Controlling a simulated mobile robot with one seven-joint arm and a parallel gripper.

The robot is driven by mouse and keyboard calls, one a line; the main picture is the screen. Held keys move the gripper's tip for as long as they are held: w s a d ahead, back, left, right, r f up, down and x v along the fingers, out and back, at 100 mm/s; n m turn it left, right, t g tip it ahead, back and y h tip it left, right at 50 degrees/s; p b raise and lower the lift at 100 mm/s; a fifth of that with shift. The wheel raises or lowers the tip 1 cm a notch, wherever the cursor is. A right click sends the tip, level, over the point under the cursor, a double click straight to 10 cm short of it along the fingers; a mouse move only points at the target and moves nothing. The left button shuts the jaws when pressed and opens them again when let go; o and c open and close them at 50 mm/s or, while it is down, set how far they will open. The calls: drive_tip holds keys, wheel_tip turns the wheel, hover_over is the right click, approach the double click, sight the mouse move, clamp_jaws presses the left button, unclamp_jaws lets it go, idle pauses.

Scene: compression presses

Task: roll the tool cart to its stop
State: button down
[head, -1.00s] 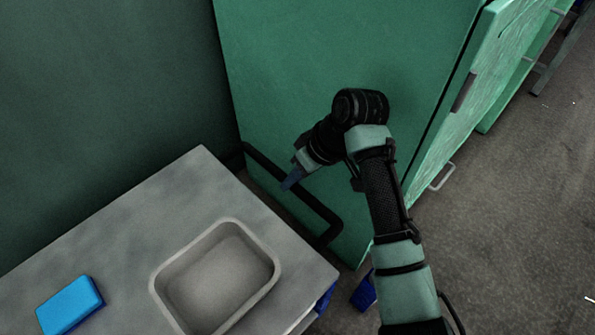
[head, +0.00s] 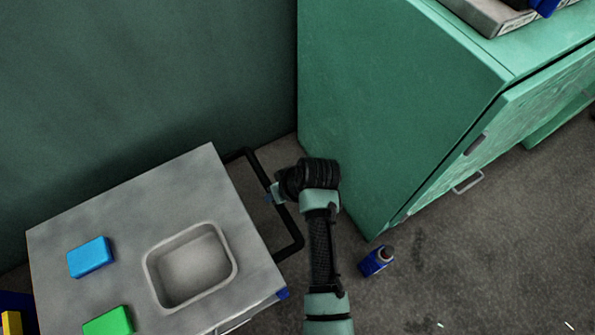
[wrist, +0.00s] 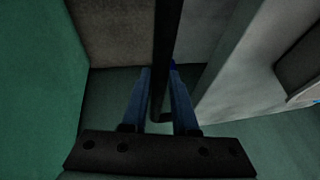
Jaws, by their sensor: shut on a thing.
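The tool cart (head: 130,200) has a grey top and stands at the lower left in the head view. Its black bar handle (head: 287,228) sticks out from its right side. My gripper (head: 271,193) is shut on this handle. In the wrist view, the blue fingers of my gripper (wrist: 160,82) lie on either side of the black handle bar (wrist: 168,35). The cart's pale side (wrist: 235,75) shows to the right there. I cannot make out a stop in either view.
A green cabinet (head: 385,120) stands right of the handle, with floor between. A blue can (head: 376,261) is on the floor near its corner. A dark wall (head: 140,80) is behind.

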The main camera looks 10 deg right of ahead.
drive_tip(key=shift+s+a+p, duration=0.3)
drive_tip(key=shift+a+p, duration=0.05)
drive_tip(key=shift+a, duration=0.45)
drive_tip(key=shift+s+a+p, duration=0.25)
drive_tip(key=shift+a+p, duration=0.1)
drive_tip(key=shift+a, duration=0.45)
drive_tip(key=shift+s+a+p, duration=0.3)
drive_tip(key=shift+a+p, duration=0.05)
drive_tip(key=shift+a, duration=0.45)
drive_tip(key=c, duration=0.7)
unclamp_jaws()
drive_tip(key=shift+a, duration=0.1)
drive_tip(key=p+v, duration=0.6)
drive_tip(key=v, duration=0.7)
drive_tip(key=shift+w, duration=0.1)
